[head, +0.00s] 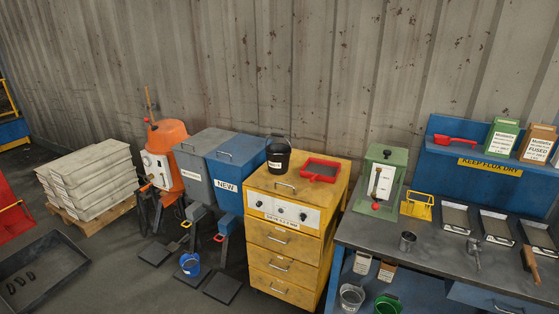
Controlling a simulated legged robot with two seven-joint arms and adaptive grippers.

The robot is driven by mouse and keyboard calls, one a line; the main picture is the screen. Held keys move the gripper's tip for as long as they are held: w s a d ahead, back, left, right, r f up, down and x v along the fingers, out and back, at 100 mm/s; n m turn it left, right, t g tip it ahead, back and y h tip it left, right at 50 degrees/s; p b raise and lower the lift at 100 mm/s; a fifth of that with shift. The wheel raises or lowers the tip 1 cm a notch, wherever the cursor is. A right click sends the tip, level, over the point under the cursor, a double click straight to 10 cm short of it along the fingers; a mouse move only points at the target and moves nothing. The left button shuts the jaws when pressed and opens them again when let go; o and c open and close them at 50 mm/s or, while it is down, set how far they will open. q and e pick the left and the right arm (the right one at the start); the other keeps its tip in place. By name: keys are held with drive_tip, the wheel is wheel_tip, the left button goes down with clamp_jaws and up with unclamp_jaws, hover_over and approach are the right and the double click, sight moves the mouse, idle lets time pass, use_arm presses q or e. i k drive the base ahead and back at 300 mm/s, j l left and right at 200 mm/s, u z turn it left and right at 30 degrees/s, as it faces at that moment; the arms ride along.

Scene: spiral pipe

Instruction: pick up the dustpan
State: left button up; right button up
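No thing in the head view is plainly a dustpan. A flat red square tray with a raised rim and a dark inside (321,170) lies on top of the yellow drawer cabinet (295,262), and its shape is closest to a dustpan. A small red scoop (456,141) with a handle lies on the blue shelf (443,163) at the right. A yellow open-framed piece (419,206) stands on the grey workbench (432,253). I cannot tell which of these is the dustpan. Neither of my grippers is in view.
A black bucket (279,156) stands beside the red tray. A green machine (376,181) and several dark trays (497,226) are on the bench. Grey (203,164) and blue (231,172) bins stand left of the cabinet.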

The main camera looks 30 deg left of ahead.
sight(326, 171)
drive_tip(key=i+l+u, duration=0.15)
drive_tip(key=i+l, duration=0.6)
drive_tip(key=i, duration=0.15)
